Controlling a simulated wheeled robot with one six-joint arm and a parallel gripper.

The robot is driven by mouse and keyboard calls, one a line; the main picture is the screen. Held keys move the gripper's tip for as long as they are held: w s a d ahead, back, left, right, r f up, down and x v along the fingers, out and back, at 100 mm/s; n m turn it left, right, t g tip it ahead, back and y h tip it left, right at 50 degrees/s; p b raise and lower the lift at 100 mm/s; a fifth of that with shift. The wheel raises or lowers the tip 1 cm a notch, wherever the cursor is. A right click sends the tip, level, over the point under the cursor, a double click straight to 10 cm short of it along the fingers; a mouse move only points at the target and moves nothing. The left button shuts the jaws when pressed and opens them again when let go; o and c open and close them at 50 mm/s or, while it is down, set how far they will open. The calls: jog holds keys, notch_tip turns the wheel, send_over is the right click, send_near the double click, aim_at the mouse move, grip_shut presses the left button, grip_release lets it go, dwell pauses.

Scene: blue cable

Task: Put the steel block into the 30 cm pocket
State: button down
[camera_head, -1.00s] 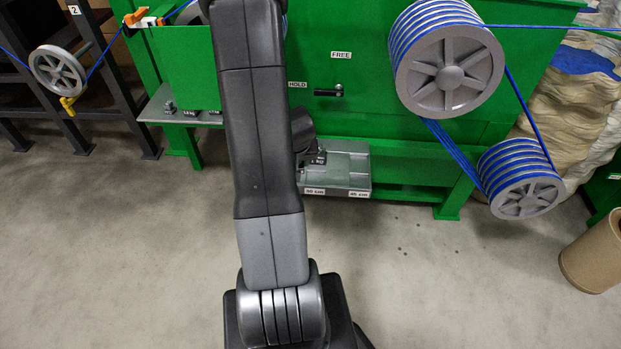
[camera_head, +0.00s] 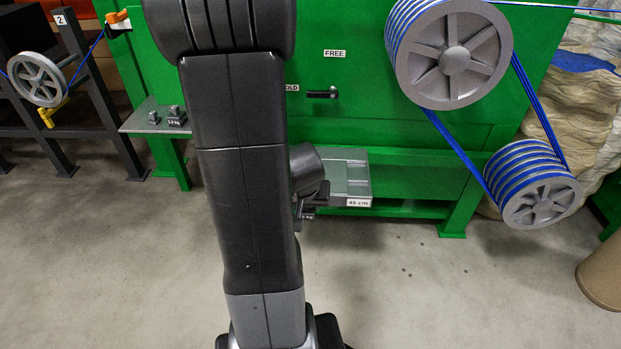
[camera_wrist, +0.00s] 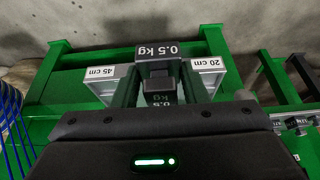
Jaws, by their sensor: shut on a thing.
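My gripper (camera_wrist: 159,72) is shut on the steel block (camera_wrist: 157,51), a dark block with a 0.5 kg label, in the wrist view. A second 0.5 kg label shows on a dark piece (camera_wrist: 160,98) between the fingers; I cannot tell if it is a separate weight. The grey pocket tray (camera_head: 350,178) has a 45 cm label on one side and a 20 cm label on the other. The middle part, between those labels, is hidden behind the block in the wrist view. In the head view my gripper (camera_head: 312,203) is partly behind my arm, by the tray's near edge.
A grey shelf (camera_head: 143,121) at left holds small weights (camera_head: 177,117). A crank handle (camera_head: 322,94) sits on the green machine (camera_head: 360,120) near the FREE label. Blue-cable reels (camera_head: 450,55) stand at right. Open floor lies in front of the tray.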

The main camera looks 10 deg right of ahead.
jog(key=w+d+p, duration=0.2)
jog(key=w+d, duration=0.1)
jog(key=w, duration=0.6)
jog(key=w+d+p, duration=0.2)
jog(key=w, duration=0.6)
notch_tip(320, 180, down, 7)
jog(key=shift+w+r+b, duration=0.1)
jog(key=shift+r+b, duration=0.1)
jog(key=shift+b, duration=0.8)
jog(key=shift+w+f, duration=0.2)
jog(key=shift+w, duration=0.05)
jog(key=shift+f+b, duration=0.35)
jog(key=shift+b, duration=0.05)
jog(key=shift+f+b, duration=0.3)
jog(key=shift+b, duration=0.05)
jog(key=shift+r, duration=0.1)
